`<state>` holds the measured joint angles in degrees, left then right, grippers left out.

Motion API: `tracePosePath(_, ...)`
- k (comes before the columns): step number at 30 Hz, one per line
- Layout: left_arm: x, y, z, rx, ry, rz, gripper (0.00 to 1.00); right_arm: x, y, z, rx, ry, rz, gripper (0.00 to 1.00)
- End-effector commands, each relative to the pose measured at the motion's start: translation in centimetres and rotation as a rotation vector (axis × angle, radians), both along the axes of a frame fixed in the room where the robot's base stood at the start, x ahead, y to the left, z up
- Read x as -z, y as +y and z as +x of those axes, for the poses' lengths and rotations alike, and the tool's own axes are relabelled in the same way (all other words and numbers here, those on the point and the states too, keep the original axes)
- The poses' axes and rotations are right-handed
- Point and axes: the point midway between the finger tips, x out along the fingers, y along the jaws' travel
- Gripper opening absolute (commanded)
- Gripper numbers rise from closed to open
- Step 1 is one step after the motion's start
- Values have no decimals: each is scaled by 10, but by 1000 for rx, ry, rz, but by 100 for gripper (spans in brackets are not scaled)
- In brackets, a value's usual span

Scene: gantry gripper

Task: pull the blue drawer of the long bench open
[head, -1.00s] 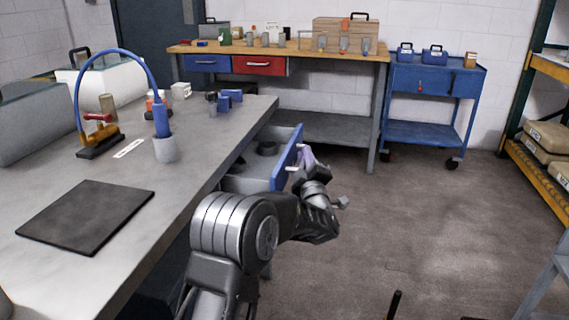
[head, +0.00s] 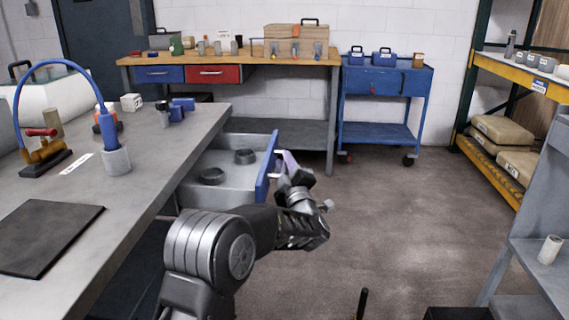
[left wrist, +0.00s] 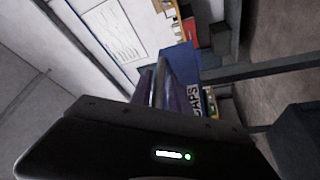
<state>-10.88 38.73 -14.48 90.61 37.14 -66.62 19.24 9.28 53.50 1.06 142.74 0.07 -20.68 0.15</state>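The grey long bench (head: 150,150) runs along the left of the head view. Its drawer (head: 222,182) stands well out from the bench, with two dark rings inside. The blue drawer front (head: 266,168) faces right and has a light bar handle. My left gripper (head: 286,166) is at this handle; the arm hides part of it. In the left wrist view, the purple fingers (left wrist: 162,88) lie on both sides of the pale handle bar, seemingly closed on it. The blue front (left wrist: 186,62) shows there with a label reading CAPS. My right gripper is out of view.
A wooden-topped bench (head: 225,60) with closed blue and red drawers stands at the back. A blue trolley (head: 385,85) is to its right. A yellow-edged rack (head: 515,70) and a grey stand (head: 540,215) are at right. The floor (head: 410,220) between is clear.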

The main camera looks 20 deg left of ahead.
Motion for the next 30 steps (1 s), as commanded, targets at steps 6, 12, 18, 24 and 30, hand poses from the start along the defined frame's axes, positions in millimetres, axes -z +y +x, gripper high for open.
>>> tracePosePath(6,0,0,-1,1,-1,1,22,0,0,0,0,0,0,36)
tracePosePath(12,3,-11,-13,2,1,0,22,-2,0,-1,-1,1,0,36)
tracePosePath(18,10,-32,-38,3,1,0,22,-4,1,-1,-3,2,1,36)
tracePosePath(24,16,-46,-57,1,1,0,22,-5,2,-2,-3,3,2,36)
tracePosePath(30,17,-48,-60,0,0,0,22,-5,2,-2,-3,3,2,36)
